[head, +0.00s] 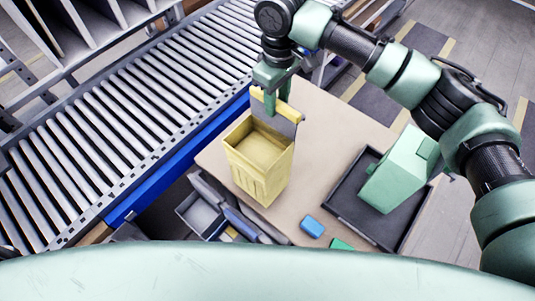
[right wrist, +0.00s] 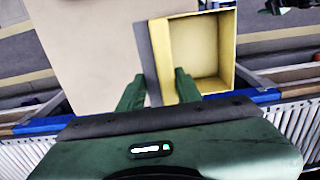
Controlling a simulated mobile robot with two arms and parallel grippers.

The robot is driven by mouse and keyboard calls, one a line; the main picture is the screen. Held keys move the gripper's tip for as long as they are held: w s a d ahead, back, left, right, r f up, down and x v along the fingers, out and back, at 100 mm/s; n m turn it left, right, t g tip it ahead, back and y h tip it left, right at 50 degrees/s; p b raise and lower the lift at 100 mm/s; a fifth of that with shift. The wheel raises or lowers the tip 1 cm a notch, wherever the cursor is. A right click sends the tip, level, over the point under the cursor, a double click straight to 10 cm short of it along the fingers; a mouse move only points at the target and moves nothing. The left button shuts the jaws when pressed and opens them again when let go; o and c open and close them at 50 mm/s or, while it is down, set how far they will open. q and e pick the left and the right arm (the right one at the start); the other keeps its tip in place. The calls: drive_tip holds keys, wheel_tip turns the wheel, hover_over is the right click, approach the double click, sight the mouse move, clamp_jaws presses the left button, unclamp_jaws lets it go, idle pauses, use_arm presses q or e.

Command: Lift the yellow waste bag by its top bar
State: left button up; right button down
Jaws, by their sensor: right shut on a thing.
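The yellow waste bag (head: 262,165) is a box-like, open-topped holder near the table's left edge, upright and empty inside as far as I see. A grey panel stands along its back side, with the yellow top bar (head: 286,109) at its upper edge. My right gripper (head: 270,103) comes from above and is shut on the top bar. In the right wrist view the fingers (right wrist: 158,92) sit on either side of the grey panel and yellow strip, beside the bag's opening (right wrist: 203,50). I cannot tell whether the bag's base touches the table. My left gripper is out of view.
A roller conveyor (head: 120,110) with a blue side rail runs along the left. A black tray (head: 345,208) on the table (head: 325,125) holds a mint-green boxy object (head: 402,172). A blue block (head: 312,227) and grey bins (head: 200,215) are near the front.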

drive_tip(key=shift+s+a+r+p, duration=0.15)
drive_tip(key=shift+s+a+p, duration=0.25)
drive_tip(key=shift+s+p, duration=0.1)
drive_tip(key=s+a+r, duration=0.4)
drive_tip(key=s+a, duration=0.1)
drive_tip(key=s, duration=0.1)
drive_tip(key=shift+s+r+p, duration=0.35)
drive_tip(key=shift+r+p, duration=0.05)
drive_tip(key=shift+p, duration=0.05)
idle(0.5)
